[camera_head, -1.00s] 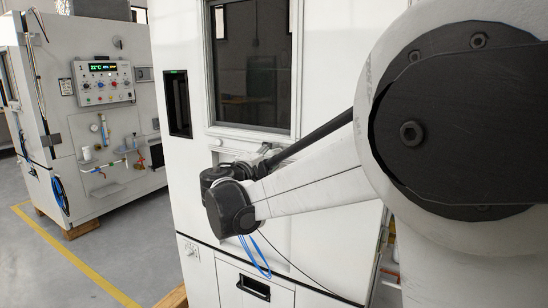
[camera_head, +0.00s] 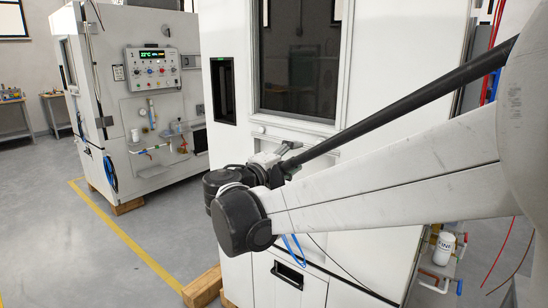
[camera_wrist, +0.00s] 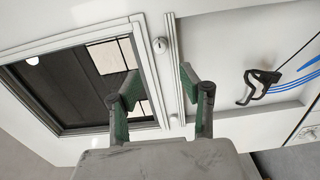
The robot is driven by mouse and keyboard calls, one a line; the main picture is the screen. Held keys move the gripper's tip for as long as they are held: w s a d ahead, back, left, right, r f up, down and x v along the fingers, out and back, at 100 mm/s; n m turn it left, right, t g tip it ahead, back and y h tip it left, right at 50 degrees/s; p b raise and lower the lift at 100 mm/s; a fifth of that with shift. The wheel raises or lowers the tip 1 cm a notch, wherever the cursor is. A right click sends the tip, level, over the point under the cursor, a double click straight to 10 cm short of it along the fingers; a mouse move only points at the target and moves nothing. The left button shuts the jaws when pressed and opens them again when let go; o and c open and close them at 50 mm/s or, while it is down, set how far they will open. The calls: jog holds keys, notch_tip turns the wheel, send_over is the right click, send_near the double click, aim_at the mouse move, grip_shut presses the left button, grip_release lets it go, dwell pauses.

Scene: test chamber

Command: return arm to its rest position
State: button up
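My arm stretches in from the right in the head view, bent at a dark joint in front of a white test chamber (camera_head: 385,60). My gripper is mostly hidden behind the wrist there. In the wrist view my gripper (camera_wrist: 160,88) shows two fingers with green pads, spread apart with nothing between them. The chamber's dark window (camera_wrist: 70,85) lies beyond and left of the fingers.
A black hook-shaped part (camera_wrist: 260,85) with blue cables sits on the chamber front, right of the fingers. A second white cabinet (camera_head: 110,45) with a control panel (camera_head: 153,69) stands at the left. Grey floor with a yellow line (camera_head: 125,238) is open between.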

jog(key=s+d+f+m+g+y, duration=0.2)
jog(key=s+d+f+g+y, duration=0.15)
jog(key=s+d, duration=0.3)
jog(key=s+d+f+m+g+y, duration=0.2)
jog(key=s+d+f, duration=0.3)
jog(key=s, duration=0.3)
jog(key=s+a+f+m+y, duration=0.1)
jog(key=s+f+m+y, duration=0.1)
jog(key=s, duration=0.6)
jog(key=s+a+f+m+y, duration=0.2)
jog(key=s+f+m+y, duration=0.1)
jog(key=s+f, duration=0.3)
jog(key=s+y, duration=0.1)
jog(key=s, duration=0.1)
jog(key=shift+s+f+y, duration=0.35)
jog(key=shift+s, duration=0.05)
